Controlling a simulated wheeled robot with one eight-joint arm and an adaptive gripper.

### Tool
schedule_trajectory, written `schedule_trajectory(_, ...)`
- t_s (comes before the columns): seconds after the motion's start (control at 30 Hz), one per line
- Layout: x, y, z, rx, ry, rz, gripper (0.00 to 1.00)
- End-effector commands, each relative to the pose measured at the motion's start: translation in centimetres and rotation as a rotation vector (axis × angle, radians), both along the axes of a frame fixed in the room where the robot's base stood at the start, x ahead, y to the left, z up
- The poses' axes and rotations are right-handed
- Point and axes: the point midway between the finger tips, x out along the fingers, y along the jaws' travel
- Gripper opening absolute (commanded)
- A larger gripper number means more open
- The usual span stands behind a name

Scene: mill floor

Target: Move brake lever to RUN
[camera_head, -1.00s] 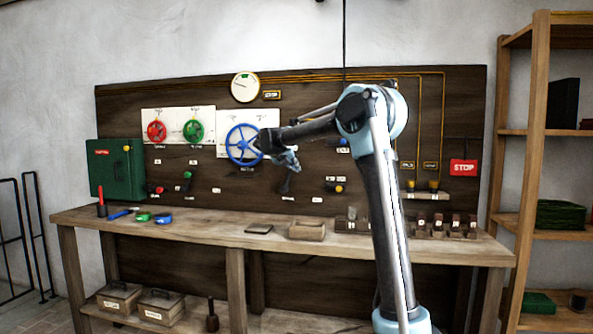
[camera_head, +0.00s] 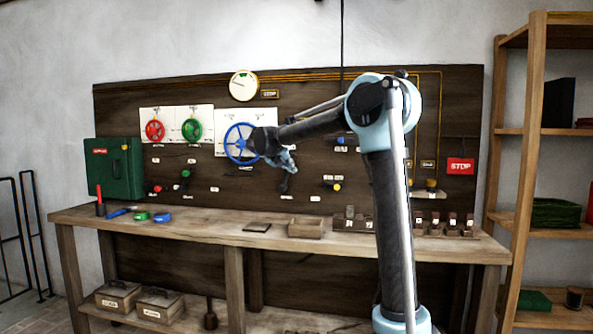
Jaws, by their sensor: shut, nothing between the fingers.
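A dark lever (camera_head: 284,185), which looks like the brake lever, is on the wooden panel below and right of the blue handwheel (camera_head: 239,143). Small white labels sit near it, too small to read. My gripper (camera_head: 289,166) is shut and empty, just above the lever, and overlaps its upper part in the picture. I cannot tell whether they touch.
The workbench (camera_head: 195,222) below the panel holds a small wooden box (camera_head: 306,228) and several dark blocks. A red handwheel (camera_head: 154,130) and a green handwheel (camera_head: 191,129) are at the left. A STOP sign (camera_head: 460,166) hangs at the right. A wooden shelf (camera_head: 525,170) stands far right.

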Motion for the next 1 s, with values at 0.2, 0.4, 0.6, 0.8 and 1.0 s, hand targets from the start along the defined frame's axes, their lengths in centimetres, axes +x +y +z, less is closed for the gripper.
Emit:
schedule_trajectory(0.2,-2.0,1.9,0.2,0.000,0.000,0.002,0.00)
schedule_trajectory(0.4,-2.5,2.4,0.3,0.000,0.001,0.001,0.00)
schedule_trajectory(0.6,-2.6,2.4,0.3,0.000,0.000,0.002,0.00)
schedule_trajectory(0.8,-3.1,1.2,0.1,0.039,-0.004,-0.028,0.00)
schedule_trajectory(1.0,-6.6,-5.1,-1.8,0.262,-0.034,-0.213,0.00)
